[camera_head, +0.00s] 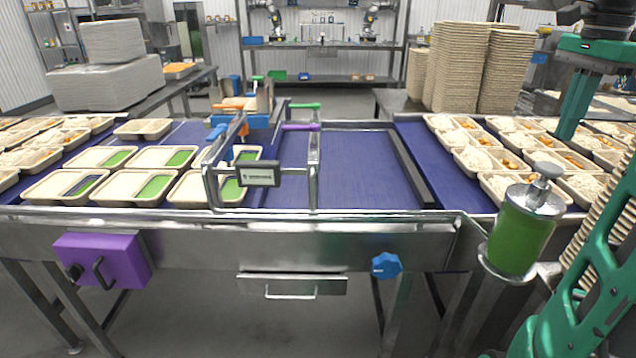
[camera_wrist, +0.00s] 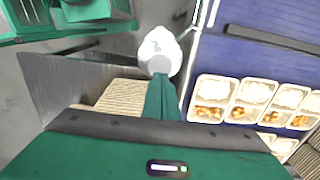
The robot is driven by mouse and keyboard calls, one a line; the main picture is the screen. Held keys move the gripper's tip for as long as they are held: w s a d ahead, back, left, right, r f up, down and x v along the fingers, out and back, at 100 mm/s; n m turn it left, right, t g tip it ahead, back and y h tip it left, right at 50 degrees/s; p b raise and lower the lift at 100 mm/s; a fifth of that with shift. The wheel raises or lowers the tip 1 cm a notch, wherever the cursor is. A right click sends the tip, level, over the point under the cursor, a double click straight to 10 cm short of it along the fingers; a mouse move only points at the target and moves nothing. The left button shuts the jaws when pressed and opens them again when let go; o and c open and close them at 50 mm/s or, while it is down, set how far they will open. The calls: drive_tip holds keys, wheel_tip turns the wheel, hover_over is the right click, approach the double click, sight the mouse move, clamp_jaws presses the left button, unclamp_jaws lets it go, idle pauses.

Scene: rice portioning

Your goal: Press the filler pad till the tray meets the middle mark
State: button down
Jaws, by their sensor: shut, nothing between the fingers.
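The filler is a green cylinder (camera_head: 520,238) with a metal lid and a small round pad (camera_head: 547,170) on top, upright at the right front corner of the line. My gripper (camera_head: 566,136) is shut and empty, its teal fingers pointing down, above and slightly right of the pad in the head view. In the wrist view my fingers (camera_wrist: 162,84) overlap a pale rounded top (camera_wrist: 160,50), which looks like the filler; contact cannot be told. Several beige trays stand on the left belt, including a front one (camera_head: 130,202) with green inside. I cannot make out a middle mark.
The blue middle belt (camera_head: 360,170) is bare. Several rice-filled trays (camera_head: 470,160) stand on the right belt, also in the wrist view (camera_wrist: 231,88). A metal frame with a small dark display (camera_head: 258,173) stands over the left belt. Tall tray stacks (camera_head: 460,65) stand behind.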

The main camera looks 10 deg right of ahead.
drive_tip(key=shift+r, duration=0.65)
drive_tip(key=shift+r, duration=0.1)
drive_tip(key=s+a+f+n, duration=0.4)
drive_tip(key=a+f, duration=0.1)
drive_tip(key=f, duration=0.3)
drive_tip(key=s+a+f+n, duration=0.5)
drive_tip(key=a+f, duration=0.1)
drive_tip(key=f, duration=0.2)
drive_tip(key=s+a+f+n, duration=0.4)
drive_tip(key=a+f+n, duration=0.1)
drive_tip(key=f, duration=0.4)
drive_tip(key=shift+s+a, duration=0.25)
drive_tip(key=shift+s, duration=0.1)
drive_tip(key=shift+w+f, duration=0.3)
drive_tip(key=shift+w, duration=0.3)
